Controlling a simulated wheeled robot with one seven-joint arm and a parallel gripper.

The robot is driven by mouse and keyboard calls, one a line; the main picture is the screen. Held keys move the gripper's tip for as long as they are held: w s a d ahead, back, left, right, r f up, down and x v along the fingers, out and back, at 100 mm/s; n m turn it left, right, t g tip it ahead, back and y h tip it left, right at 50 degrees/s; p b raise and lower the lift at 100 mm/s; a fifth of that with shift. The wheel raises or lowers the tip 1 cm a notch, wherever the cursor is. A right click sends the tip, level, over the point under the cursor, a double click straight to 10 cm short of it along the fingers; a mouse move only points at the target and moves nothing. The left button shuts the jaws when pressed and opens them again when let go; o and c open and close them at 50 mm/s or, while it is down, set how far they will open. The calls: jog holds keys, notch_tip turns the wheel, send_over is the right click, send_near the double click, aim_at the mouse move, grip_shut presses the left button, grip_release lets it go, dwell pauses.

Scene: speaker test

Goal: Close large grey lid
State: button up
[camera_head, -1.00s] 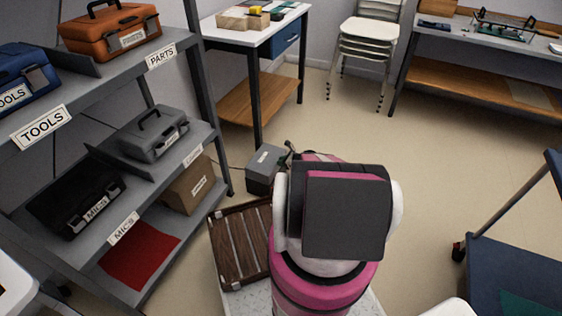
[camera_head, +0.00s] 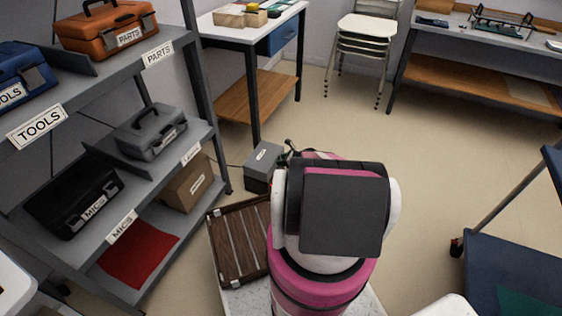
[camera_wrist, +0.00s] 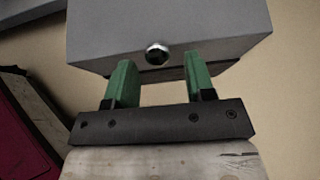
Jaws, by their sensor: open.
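A grey box (camera_head: 263,166) with a pale label on its top stands on the floor beside the shelf, partly hidden by my arm. Its upper part looks shut in the head view. In the wrist view, a large grey face (camera_wrist: 170,25) has a round silver knob (camera_wrist: 157,53) near its lower edge, with a dark strip beneath. I cannot tell where lid and box meet. My gripper (camera_wrist: 157,70) has two green fingers, apart and empty, pointing at the grey face on either side of the knob. In the head view it is mostly hidden behind my arm.
A shelf unit (camera_head: 100,175) with tool cases stands on the left. A brown slatted wooden panel (camera_head: 238,243) lies left of my arm. A white table (camera_head: 225,30) and stacked chairs (camera_head: 360,30) stand behind. A blue cart (camera_head: 510,265) is at right. The floor between is clear.

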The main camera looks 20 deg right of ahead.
jog(key=v, duration=0.9)
jog(key=shift+s+d+r, duration=0.15)
jog(key=shift+s, duration=0.05)
jog(key=s+a+r+n+g+h, duration=0.1)
jog(key=s+a+r+n+g, duration=0.15)
jog(key=a+r+n, duration=0.5)
jog(key=s+a+r+n+g+h, duration=0.15)
jog(key=a+r+n+g, duration=0.25)
jog(key=a+r+n, duration=0.4)
jog(key=s+a+r+n+g+h, duration=0.1)
jog(key=s+a+r+n+h, duration=0.2)
jog(key=s+a+r+n, duration=0.1)
jog(key=s+a+r+n+g+h, duration=0.1)
jog(key=s+a+r+n+h, duration=0.2)
jog(key=r, duration=0.6)
jog(key=s+a+n, duration=0.2)
jog(key=a+n, duration=0.1)
jog(key=n, duration=0.1)
jog(key=shift+r, duration=0.15)
jog(key=shift+n, duration=0.25)
